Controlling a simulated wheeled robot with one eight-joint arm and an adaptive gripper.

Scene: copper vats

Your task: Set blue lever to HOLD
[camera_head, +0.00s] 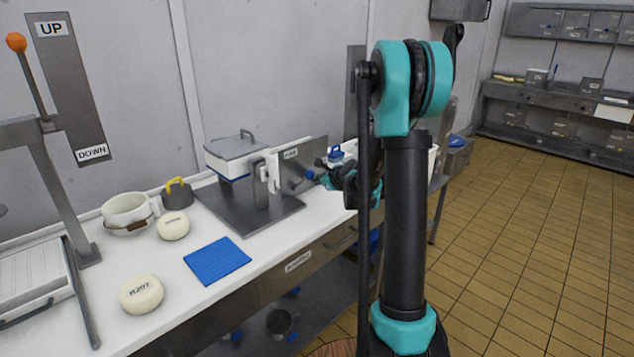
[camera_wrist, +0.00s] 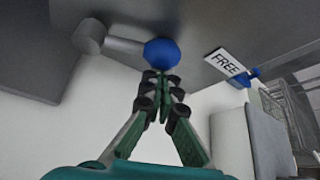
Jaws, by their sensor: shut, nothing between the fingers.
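The blue lever's round knob (camera_wrist: 161,52) shows in the wrist view at the end of a grey shaft (camera_wrist: 124,45), which runs left to a round pivot (camera_wrist: 90,37) on a grey metal plate (camera_wrist: 205,25). A white FREE label (camera_wrist: 227,63) is to the right of the knob. My gripper (camera_wrist: 158,78) is shut and empty, its tips right at the knob's near side; I cannot tell whether they touch. In the head view the knob (camera_head: 310,175) is beside the upright plate (camera_head: 305,165), with my gripper (camera_head: 322,180) just right of it. A label (camera_head: 291,153) on the plate is too small to read.
On the white counter are a lidded box (camera_head: 237,158), a blue mat (camera_head: 217,260), a white pot (camera_head: 128,213), a dark weight with a yellow handle (camera_head: 177,194) and cream rounds (camera_head: 142,293). An orange-knobbed lever (camera_head: 16,43) stands at left. The tiled floor at right is clear.

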